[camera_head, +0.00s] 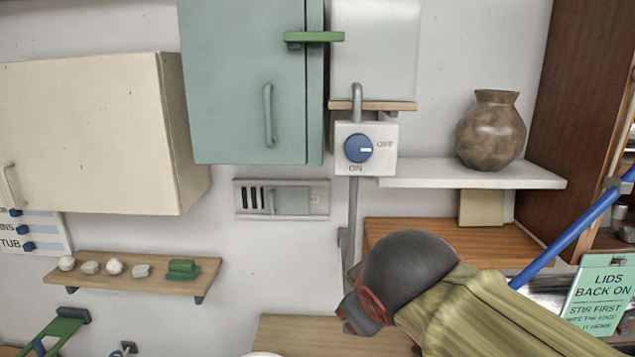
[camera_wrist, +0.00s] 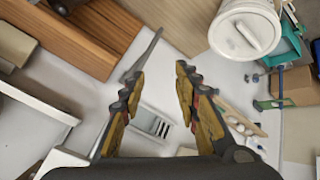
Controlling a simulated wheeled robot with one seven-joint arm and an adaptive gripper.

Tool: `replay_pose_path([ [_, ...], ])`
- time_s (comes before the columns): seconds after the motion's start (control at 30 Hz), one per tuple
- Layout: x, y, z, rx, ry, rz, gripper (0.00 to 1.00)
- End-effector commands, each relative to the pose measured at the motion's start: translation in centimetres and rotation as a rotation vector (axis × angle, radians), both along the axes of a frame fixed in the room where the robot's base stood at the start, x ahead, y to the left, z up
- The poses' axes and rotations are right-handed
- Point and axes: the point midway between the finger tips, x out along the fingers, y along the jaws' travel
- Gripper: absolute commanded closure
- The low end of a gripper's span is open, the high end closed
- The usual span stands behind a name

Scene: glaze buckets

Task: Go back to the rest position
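In the wrist view my gripper (camera_wrist: 158,80) has its two yellow and dark fingers spread apart. Nothing is between them; only the wall, a slotted vent (camera_wrist: 152,122) and a wooden surface show behind. In the head view my arm reaches in from the lower right, with its dark wrist in front of the wall below the switch box. The fingers themselves are hidden or cannot be made out there. My gripper touches nothing that I can see.
A white lidded bucket (camera_wrist: 245,32) is at the wrist view's upper right. A switch box (camera_head: 366,148) with a blue knob, a white shelf (camera_head: 475,174) with a brown vase (camera_head: 490,130), and a wooden shelf (camera_head: 455,240) surround the arm. A blue pole (camera_head: 570,232) crosses at right.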

Motion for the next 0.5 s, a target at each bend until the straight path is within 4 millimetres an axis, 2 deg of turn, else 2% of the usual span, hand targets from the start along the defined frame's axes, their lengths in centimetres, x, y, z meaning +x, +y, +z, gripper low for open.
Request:
replay_pose_path([
  [0.03,-1.8,-1.3,-3.4,0.044,0.050,-0.053,0.68],
  [0.2,-7.8,-4.6,-13.0,0.195,0.205,-0.236,0.68],
  [0.3,-11.3,-6.3,-18.1,0.276,0.268,-0.341,0.68],
  [0.4,-13.9,-8.1,-22.0,0.332,0.294,-0.432,0.68],
  [0.5,-14.9,-9.8,-23.5,0.349,0.275,-0.492,0.68],
])
